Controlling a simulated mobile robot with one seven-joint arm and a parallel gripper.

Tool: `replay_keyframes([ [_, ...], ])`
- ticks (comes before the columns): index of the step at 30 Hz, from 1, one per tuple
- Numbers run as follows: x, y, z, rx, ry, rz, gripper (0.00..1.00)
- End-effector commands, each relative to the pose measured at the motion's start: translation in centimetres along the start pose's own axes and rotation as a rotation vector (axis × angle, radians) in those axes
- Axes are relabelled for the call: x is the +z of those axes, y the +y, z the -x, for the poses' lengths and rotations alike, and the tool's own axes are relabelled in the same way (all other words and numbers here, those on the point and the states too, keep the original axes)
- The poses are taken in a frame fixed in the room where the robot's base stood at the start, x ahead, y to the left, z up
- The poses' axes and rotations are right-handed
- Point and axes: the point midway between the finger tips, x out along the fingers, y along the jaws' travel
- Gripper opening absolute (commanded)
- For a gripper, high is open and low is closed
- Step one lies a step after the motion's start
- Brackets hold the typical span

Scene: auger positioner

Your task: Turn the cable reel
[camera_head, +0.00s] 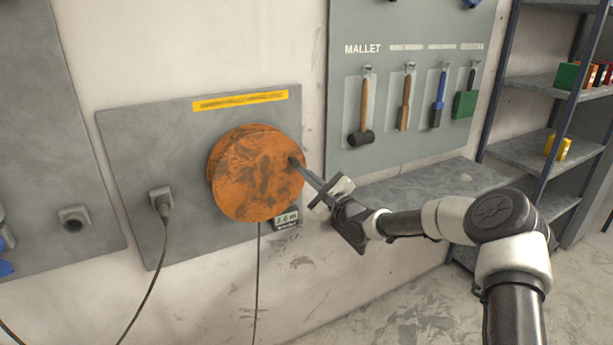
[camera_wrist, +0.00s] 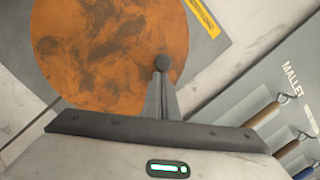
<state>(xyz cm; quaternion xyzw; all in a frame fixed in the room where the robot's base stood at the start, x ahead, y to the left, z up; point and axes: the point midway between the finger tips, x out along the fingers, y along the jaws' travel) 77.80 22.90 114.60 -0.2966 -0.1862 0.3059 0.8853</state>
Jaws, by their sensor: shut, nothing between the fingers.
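The cable reel (camera_head: 252,175) is a round orange disc with dark stains, mounted on a grey wall panel. It fills the upper left of the wrist view (camera_wrist: 105,50). A small dark round knob (camera_wrist: 162,62) sits near its edge, on the right side in the head view. My gripper (camera_head: 297,164) is shut, with its fingertips at the knob; in the wrist view the fingertips (camera_wrist: 161,78) overlap the knob's lower side. I cannot tell whether they touch it. A small display (camera_head: 286,218) reading about 2.0 m is at the reel's lower right, and a cable (camera_head: 258,285) hangs below.
A yellow label (camera_head: 240,101) is above the reel. A socket with a plugged cable (camera_head: 160,198) is at its left. A tool board (camera_head: 408,100) with a mallet (camera_head: 364,110) hangs at right, above a grey bench (camera_head: 430,183). Shelves (camera_head: 545,150) stand at far right.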

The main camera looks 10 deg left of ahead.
Motion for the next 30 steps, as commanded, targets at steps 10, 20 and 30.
replay_keyframes([
  [10,2.4,-0.9,-0.5,0.039,-0.004,0.207,0.00],
  [20,4.7,-1.2,-0.9,0.081,-0.003,0.412,0.00],
  [30,5.7,-1.1,-1.1,0.100,-0.003,0.504,0.00],
])
